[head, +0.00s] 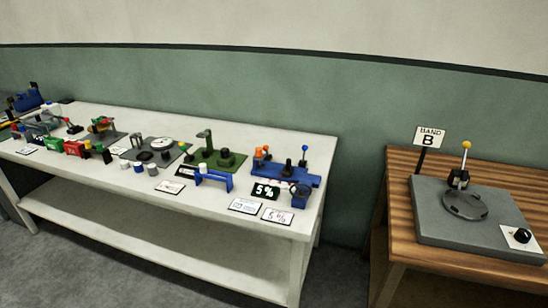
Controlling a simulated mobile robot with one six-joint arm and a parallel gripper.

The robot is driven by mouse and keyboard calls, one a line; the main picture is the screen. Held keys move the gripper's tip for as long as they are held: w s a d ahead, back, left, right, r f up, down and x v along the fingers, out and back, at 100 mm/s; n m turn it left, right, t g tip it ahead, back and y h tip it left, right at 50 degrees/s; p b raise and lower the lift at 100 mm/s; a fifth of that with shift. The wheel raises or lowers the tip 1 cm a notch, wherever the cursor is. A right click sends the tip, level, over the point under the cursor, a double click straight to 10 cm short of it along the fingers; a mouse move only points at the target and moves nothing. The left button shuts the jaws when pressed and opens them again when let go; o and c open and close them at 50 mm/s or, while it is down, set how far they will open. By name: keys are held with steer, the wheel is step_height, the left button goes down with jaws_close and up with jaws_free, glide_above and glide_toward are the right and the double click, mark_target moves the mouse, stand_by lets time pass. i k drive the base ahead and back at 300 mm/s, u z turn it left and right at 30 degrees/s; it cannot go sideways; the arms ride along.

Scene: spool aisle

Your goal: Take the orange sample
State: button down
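No part of my gripper shows in the head view. Small orange pieces stand at the right end of the long white table (130,205), on a blue fixture (290,174); one is an orange top (258,152). At this size I cannot tell which of these is the orange sample.
Several devices, small cylinders and cards crowd the white table, including a black "5%" sign (266,189). A wooden table (400,200) at right bears a grey plate device (430,232) and a "BAND B" sign (429,137). Grey floor (335,275) lies between the tables.

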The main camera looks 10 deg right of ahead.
mark_target(259, 150)
steer(key=k, duration=0.35)
steer(key=u, duration=0.3)
steer(key=i, duration=0.85)
steer(key=u, duration=0.9)
